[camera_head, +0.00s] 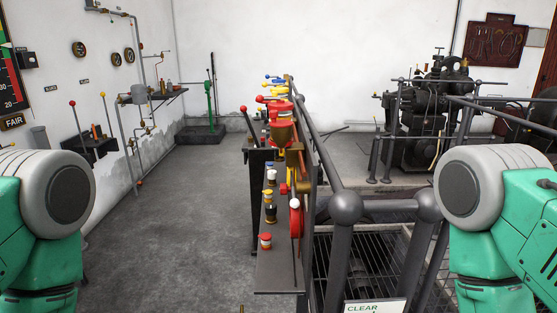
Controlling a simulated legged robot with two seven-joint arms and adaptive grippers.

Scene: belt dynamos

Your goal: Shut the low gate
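I cannot pick out the low gate with certainty. A dark metal railing runs away from me right of centre, with one ball-topped post (345,207) and a second ball-topped post (428,205) at its near end. The short space between these posts has a bar across it, and I cannot tell whether it is a gate. Below is a grated floor section (365,265). A white sign reading "CLEAR" (375,306) is cut off at the bottom edge. Only green and grey links of my two arms show at the left and right edges; neither gripper is in view.
A narrow control bench (280,270) with red, yellow and blue valves and levers stands along the railing. Wall gauges (79,48), pipes and a lever box (92,145) are at left. A green lever stand (209,100) and dark machine (425,115) stand behind. Floor left of the bench is clear.

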